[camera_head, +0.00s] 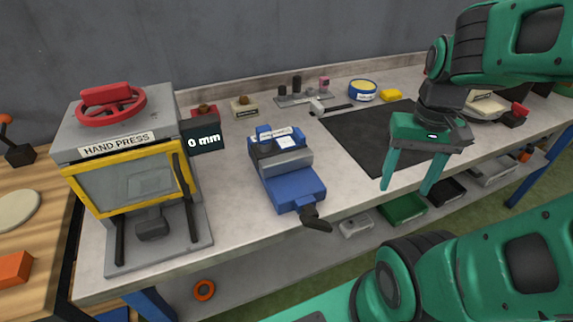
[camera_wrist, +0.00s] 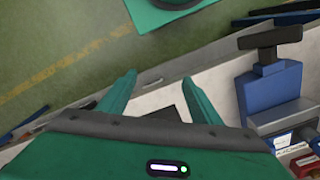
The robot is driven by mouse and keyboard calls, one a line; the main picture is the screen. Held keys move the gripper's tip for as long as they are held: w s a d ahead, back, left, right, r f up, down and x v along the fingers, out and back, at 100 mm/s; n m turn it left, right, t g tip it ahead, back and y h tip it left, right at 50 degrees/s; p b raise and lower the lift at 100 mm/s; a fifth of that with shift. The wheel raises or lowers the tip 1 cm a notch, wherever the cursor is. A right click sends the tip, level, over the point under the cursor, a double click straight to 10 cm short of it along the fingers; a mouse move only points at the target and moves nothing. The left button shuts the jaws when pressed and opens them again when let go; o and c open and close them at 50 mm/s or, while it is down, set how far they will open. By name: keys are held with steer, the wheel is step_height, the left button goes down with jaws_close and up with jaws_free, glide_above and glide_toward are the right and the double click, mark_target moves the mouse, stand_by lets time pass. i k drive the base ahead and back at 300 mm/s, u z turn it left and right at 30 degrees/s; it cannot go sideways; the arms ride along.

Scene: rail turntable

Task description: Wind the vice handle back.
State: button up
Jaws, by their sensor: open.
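The blue vice (camera_head: 291,180) stands on the grey bench, right of the hand press. Its dark handle (camera_head: 314,218) points out over the bench's front edge. In the wrist view the blue vice (camera_wrist: 270,92) is at the right, with its black T-shaped handle (camera_wrist: 269,40) above it. A labelled block with a pale top (camera_head: 287,142) sits at the vice's jaws; whether it is clamped I cannot tell. My gripper (camera_head: 407,190) is open and empty, to the right of the vice and apart from it, above the front part of the bench. It shows in the wrist view too (camera_wrist: 158,82).
The hand press (camera_head: 140,165) with a yellow-framed guard and red wheel stands left of the vice. A black mat (camera_head: 365,140) lies to its right. Bins (camera_head: 403,208) sit on a lower shelf. Bare bench surrounds the vice.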

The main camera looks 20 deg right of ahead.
mark_target(309, 217)
steer(key=k, duration=0.5)
steer(key=u, duration=2.45)
steer(key=k, duration=1.8)
steer(key=z, duration=0.2)
